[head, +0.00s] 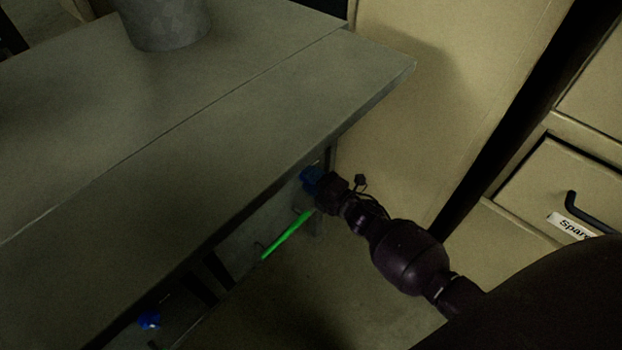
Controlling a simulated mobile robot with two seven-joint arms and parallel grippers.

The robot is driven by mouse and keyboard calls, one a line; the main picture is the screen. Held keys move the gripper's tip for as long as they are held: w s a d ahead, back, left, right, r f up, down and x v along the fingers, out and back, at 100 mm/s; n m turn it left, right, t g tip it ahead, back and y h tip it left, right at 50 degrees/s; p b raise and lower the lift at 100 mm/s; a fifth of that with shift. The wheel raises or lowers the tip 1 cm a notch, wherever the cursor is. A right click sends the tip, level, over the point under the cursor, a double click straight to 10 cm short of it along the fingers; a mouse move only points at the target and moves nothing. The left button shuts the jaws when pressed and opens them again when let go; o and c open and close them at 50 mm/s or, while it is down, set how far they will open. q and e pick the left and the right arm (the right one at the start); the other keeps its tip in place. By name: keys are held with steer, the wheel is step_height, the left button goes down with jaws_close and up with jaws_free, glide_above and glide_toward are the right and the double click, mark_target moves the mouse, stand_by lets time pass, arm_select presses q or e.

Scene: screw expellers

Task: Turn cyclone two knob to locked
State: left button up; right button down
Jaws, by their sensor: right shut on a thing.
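A blue knob (309,177) sits under the front edge of the grey bench, near its right end. My right gripper (321,184) reaches it from the lower right and is shut on it, covering part of it. The knob's markings and its turn position cannot be read. A second blue knob (149,320) shows farther left under the same bench, at the lower left of the view, with no gripper near it. No label shows which knob belongs to cyclone two. My left gripper is out of view.
The grey bench top (200,165) overhangs the knobs. A bright green bar (287,236) slants just below my right gripper. A grey bucket-like container (165,22) stands on the bench. Beige cabinets stand at right, one drawer (560,190) with a black handle. Floor below is open.

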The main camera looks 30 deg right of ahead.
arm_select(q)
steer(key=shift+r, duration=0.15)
arm_select(e)
steer(key=shift+n, duration=0.4)
steer(key=c, duration=0.6)
jaws_free()
steer(key=shift+c, duration=0.2)
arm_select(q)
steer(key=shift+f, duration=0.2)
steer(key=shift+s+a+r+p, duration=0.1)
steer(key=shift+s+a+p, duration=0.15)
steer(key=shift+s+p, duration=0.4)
arm_select(e)
steer(key=v, duration=1)
steer(key=shift+s, duration=0.4)
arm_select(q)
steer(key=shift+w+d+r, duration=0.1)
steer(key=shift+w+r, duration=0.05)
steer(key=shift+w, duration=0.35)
arm_select(e)
steer(key=shift+d, duration=0.15)
